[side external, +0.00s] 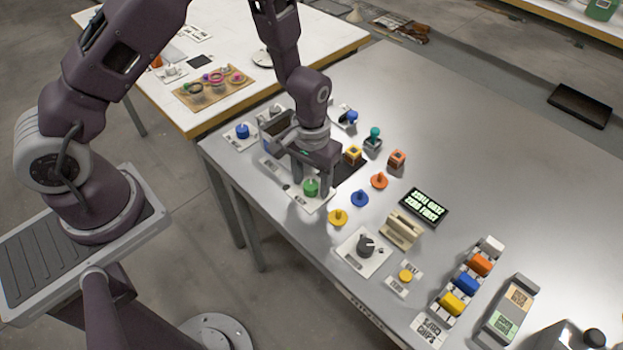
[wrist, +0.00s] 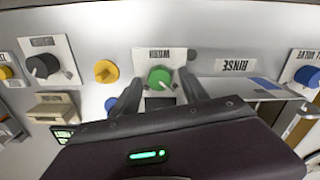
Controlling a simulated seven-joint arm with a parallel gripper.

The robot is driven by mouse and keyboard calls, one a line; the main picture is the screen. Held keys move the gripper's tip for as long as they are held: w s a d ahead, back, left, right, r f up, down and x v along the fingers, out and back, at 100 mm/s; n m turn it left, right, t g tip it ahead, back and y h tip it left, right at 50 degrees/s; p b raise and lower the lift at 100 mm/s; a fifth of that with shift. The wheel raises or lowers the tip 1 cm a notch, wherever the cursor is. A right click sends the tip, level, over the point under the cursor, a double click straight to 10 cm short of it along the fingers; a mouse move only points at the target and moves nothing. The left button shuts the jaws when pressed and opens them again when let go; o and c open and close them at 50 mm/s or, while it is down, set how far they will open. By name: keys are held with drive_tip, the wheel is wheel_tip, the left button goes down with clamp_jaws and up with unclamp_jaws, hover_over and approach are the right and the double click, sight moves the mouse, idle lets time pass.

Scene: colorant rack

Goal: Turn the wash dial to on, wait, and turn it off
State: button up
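A green round dial (side external: 310,187) stands on a white plate near the table's front left. In the wrist view the green dial (wrist: 159,78) has an upside-down label above it, too small to read surely; I take it as the wash dial. My gripper (side external: 312,182) points down over this dial. In the wrist view the fingers of my gripper (wrist: 160,84) are apart, one on each side of the dial. A gap shows between each finger and the green knob, so it is not gripped. The lower part of the dial's plate is hidden by my gripper.
A yellow knob (side external: 338,217), a blue knob (side external: 360,198) and an orange knob (side external: 379,180) stand close on the right. A dark grey dial (side external: 365,246) sits on its own plate. A RINSE label (wrist: 238,65) lies beside the green dial. A display (side external: 424,207) stands further right.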

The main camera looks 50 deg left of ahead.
wheel_tip(320, 180, up, 7)
drive_tip(key=shift+r, duration=0.1)
idle(0.3)
wheel_tip(320, 180, up, 6)
wheel_tip(320, 180, up, 11)
drive_tip(key=m+t+h, duration=0.1)
drive_tip(key=t, duration=0.1)
hover_over(312, 184)
drive_tip(key=s+a, duration=0.2)
drive_tip(key=s, duration=0.3)
drive_tip(key=s+a+r+t, duration=0.1)
drive_tip(key=s+a+r, duration=0.1)
drive_tip(key=s, duration=0.5)
drive_tip(key=s+a+r+m+t+y, duration=0.1)
drive_tip(key=s+r+t, duration=0.1)
drive_tip(key=s+r, duration=0.3)
drive_tip(key=s, duration=0.3)
drive_tip(key=shift+a+r+t, duration=0.2)
drive_tip(key=shift+a+t, duration=0.1)
drive_tip(key=shift+a, duration=0.05)
